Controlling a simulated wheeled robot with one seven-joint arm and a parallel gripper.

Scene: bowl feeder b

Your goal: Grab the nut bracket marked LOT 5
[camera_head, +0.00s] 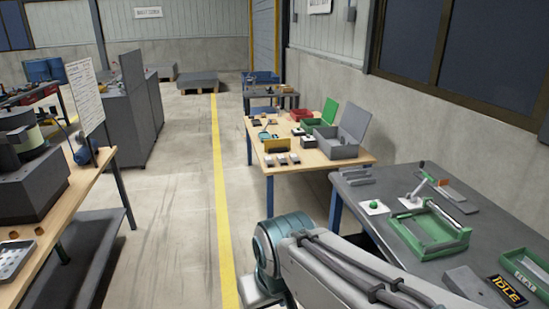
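I cannot make out a nut bracket or a LOT 5 mark in this view; any writing on the small parts is too small to read. Several small grey pieces (282,159) lie at the front edge of the wooden table in the middle. Small orange-brown parts (39,231) lie on the wooden bench at the left. My arm crosses the bottom of the view with its teal joint low in the middle; my gripper is not in view.
The wooden table (262,139) holds a grey open box (338,151), green and red bins. A dark table (392,222) at right carries a green tray (436,247). At left, a wooden bench (62,215) carries a dark machine (30,185). The floor by the yellow line (219,180) is clear.

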